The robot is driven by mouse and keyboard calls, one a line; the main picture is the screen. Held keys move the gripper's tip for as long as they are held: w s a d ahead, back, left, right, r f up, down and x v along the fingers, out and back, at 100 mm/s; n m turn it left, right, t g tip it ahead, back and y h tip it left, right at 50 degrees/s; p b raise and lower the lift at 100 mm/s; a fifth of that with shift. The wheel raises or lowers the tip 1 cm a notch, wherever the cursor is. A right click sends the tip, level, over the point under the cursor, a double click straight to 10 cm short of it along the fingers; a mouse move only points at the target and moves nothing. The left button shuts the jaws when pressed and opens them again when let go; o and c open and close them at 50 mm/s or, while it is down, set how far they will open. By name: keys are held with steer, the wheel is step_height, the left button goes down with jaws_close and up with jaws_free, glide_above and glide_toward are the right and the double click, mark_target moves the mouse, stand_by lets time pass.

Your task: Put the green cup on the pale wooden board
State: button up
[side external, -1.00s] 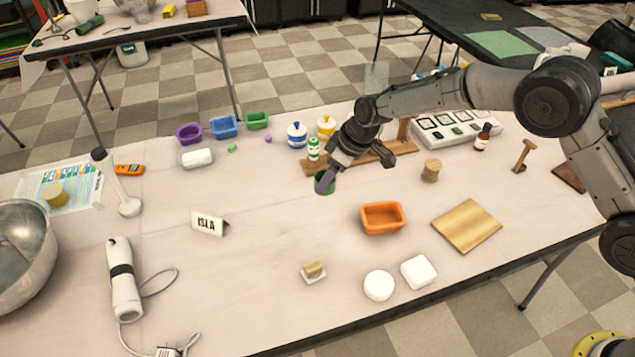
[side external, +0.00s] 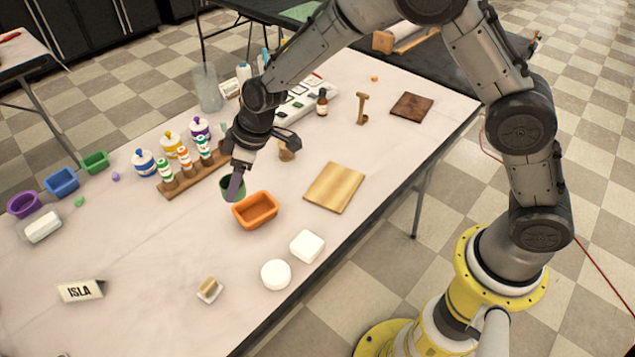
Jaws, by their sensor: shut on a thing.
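The green cup (side external: 225,186) is small and dark green, and is partly hidden by a finger of my gripper (side external: 234,192). My gripper is shut on the cup, just left of and behind the orange tray's near-left rim in the picture. I cannot tell how high the cup is above the table. The pale wooden board (side external: 335,188) lies flat to the right of the orange tray, with nothing on it.
The orange tray (side external: 255,222) stands between the cup and the board. A wooden cylinder (side external: 287,152) is behind them. White soaps (side external: 307,246) lie in front. A bottle rack (side external: 172,191) is to the left. A dark board (side external: 412,106) lies at the far right.

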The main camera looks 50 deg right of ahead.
steer(key=s+d+f+m+h, duration=0.1)
steer(key=s+d+m, duration=0.2)
steer(key=d, duration=0.4)
steer(key=s+d+f+m+t+h, duration=0.1)
steer(key=s+d+f+m, duration=0.15)
steer(key=d, duration=0.45)
steer(key=s+d+f+m+h, duration=0.1)
steer(key=s+d+m, duration=0.1)
steer(key=s+d, duration=0.35)
steer(key=s+d+r+m+h, duration=0.25)
steer(key=s+r+m, duration=0.4)
steer(key=s, duration=0.35)
glide_toward(334, 183)
steer(key=shift+w+d+f, duration=0.4)
steer(key=shift+w+d, duration=0.25)
steer(key=shift+w, duration=0.15)
steer(key=shift+x, duration=0.8)
steer(key=shift+a+f, duration=0.15)
steer(key=shift+f, duration=1)
steer(key=shift+f, duration=0.15)
steer(key=o, duration=1.3)
